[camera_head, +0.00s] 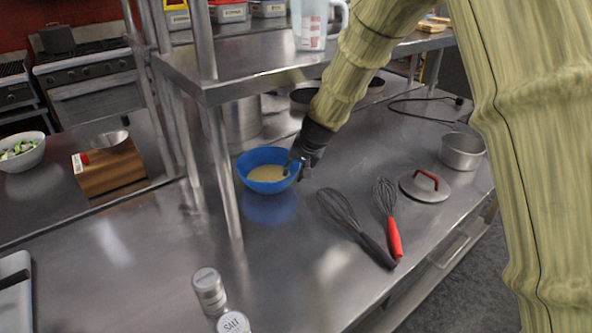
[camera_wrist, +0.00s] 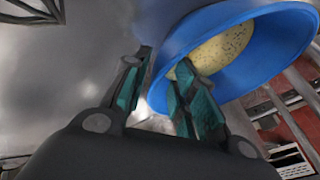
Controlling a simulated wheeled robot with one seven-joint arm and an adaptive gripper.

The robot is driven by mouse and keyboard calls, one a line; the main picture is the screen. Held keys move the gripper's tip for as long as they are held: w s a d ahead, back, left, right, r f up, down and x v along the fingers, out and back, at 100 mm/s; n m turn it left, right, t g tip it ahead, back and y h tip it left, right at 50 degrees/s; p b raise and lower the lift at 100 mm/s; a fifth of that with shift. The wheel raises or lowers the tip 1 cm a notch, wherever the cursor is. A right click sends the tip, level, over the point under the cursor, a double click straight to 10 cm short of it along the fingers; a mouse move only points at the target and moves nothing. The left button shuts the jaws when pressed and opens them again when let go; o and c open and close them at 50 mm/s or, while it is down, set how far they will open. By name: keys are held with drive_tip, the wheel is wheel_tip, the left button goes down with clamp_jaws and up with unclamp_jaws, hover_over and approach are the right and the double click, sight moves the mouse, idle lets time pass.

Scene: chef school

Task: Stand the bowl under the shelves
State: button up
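The blue bowl (camera_head: 246,175) with pale yellow contents is over the metal counter, just right of the shelf unit's front post. My gripper (camera_head: 300,166) is at the bowl's right rim. In the wrist view the bowl (camera_wrist: 275,45) fills the upper right. My gripper's fingers (camera_wrist: 165,85) straddle its wall, one inside and one outside, and appear closed on it. I cannot tell whether the bowl's base touches the counter. The metal shelves (camera_head: 250,80) stand over the back of the counter, behind and left of the bowl.
Two whisks (camera_head: 345,212) (camera_head: 386,200) and a lid (camera_head: 425,187) lie right of the bowl. A pot (camera_head: 462,151) stands farther right. A large metal pot (camera_head: 242,118) and pans (camera_head: 303,98) stand under the shelves. Shakers (camera_head: 209,290) are in front.

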drive_tip(key=b+v, duration=0.1)
drive_tip(key=v, duration=1.1)
drive_tip(key=shift+a+f, duration=0.1)
